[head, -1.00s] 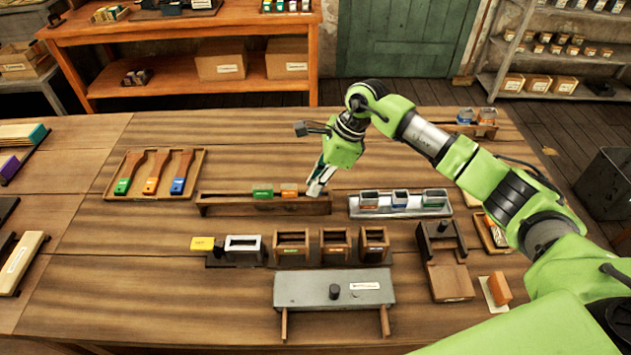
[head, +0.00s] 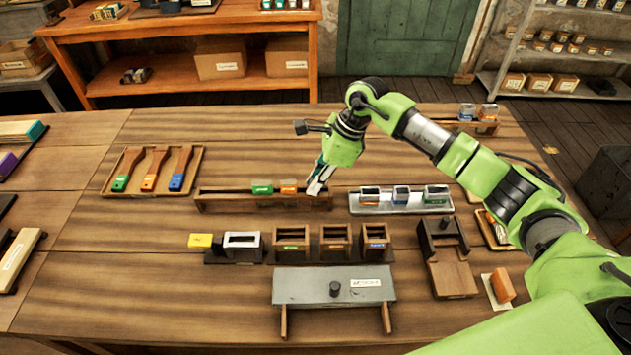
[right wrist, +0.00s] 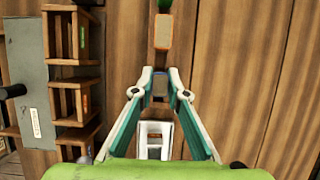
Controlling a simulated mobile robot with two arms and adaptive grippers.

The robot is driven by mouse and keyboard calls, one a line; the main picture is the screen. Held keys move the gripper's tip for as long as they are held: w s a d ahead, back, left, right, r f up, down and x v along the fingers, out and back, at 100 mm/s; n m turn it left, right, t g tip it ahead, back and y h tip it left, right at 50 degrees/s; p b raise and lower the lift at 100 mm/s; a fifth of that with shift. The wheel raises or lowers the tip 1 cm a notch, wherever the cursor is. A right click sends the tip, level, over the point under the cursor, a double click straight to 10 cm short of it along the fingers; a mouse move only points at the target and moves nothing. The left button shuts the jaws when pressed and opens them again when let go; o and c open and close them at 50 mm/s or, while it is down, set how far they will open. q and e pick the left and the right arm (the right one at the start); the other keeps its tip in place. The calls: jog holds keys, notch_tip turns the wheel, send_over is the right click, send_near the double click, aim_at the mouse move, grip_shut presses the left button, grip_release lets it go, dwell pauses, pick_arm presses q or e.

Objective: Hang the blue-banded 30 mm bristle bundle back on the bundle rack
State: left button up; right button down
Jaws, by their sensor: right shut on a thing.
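The bundle rack (head: 228,204) is a long low wooden rail in the middle of the table. A green-banded bundle (head: 262,188) and an orange-banded bundle (head: 288,187) sit on it. My right gripper (head: 316,188) points down at the rack's right end, just right of the orange one. In the right wrist view its fingertips (right wrist: 160,85) are shut on a small tan bundle with a bluish edge (right wrist: 160,84), in line with the orange-banded bundle (right wrist: 162,32). The fingers mostly hide the held bundle in the head view. I cannot tell whether it touches the rack. My left gripper is out of view.
A pale tray with several banded pieces (head: 356,210) stands right of the rack. A tray of three brushes (head: 194,184) lies to the left. In front are several wooden boxes (head: 291,257) and a grey-topped stand (head: 305,290).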

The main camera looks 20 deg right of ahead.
jog(key=c, duration=1.9)
grip_release()
jog(key=v, duration=1.2)
